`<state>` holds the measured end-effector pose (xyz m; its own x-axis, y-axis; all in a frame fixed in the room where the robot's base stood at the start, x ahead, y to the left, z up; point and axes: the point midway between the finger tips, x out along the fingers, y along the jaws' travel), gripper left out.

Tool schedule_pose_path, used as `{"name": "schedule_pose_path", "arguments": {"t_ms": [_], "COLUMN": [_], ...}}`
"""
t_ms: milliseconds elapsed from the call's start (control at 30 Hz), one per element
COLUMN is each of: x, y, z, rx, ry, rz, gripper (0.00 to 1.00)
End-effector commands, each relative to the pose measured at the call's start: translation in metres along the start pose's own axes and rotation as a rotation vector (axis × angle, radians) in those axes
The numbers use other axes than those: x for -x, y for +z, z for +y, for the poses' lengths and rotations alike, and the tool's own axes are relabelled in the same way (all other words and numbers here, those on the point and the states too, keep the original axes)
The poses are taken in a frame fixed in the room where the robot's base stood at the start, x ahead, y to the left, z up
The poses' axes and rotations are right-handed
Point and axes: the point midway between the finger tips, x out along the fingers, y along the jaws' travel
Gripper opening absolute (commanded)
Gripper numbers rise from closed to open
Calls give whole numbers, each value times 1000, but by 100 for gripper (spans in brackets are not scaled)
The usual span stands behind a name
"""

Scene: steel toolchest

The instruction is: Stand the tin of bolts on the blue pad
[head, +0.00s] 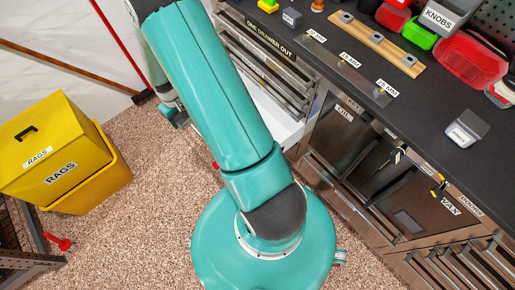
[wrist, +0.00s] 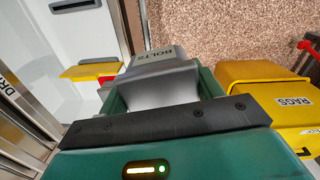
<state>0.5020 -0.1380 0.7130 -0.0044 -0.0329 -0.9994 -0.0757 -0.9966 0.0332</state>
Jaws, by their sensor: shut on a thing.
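The tin of bolts (wrist: 150,62) is a grey tin with a BOLTS label, in the upper middle of the wrist view. My gripper (wrist: 158,88) is shut on it, with one green finger on each side. The tin is held up beside an open white drawer (wrist: 40,45). In the head view my arm covers most of that area, and I cannot make out the tin or the fingertips there. I do not see a blue pad in either view.
The open drawer (head: 272,118) sticks out of the steel toolchest; a yellow piece (wrist: 92,70) is at its edge in the wrist view. A yellow RAGS bin (head: 62,160) stands at left. The black worktop (head: 400,130) holds a grey tin (head: 467,129) and several boxes.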

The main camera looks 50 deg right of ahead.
Motion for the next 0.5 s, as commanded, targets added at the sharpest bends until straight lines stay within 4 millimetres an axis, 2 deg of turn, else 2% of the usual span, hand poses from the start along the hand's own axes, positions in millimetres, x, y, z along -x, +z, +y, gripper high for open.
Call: {"name": "schedule_pose_path", "arguments": {"t_ms": [33,200,367,500], "x": [-9,-36,-60,-80], "y": [11,45,83,121], "z": [18,65,105,135], "rx": [-15,-44,-69,-93], "ry": [1,4,2,-3], "rz": [-5,-10,-12,-14], "gripper": [29,29,29,29]}}
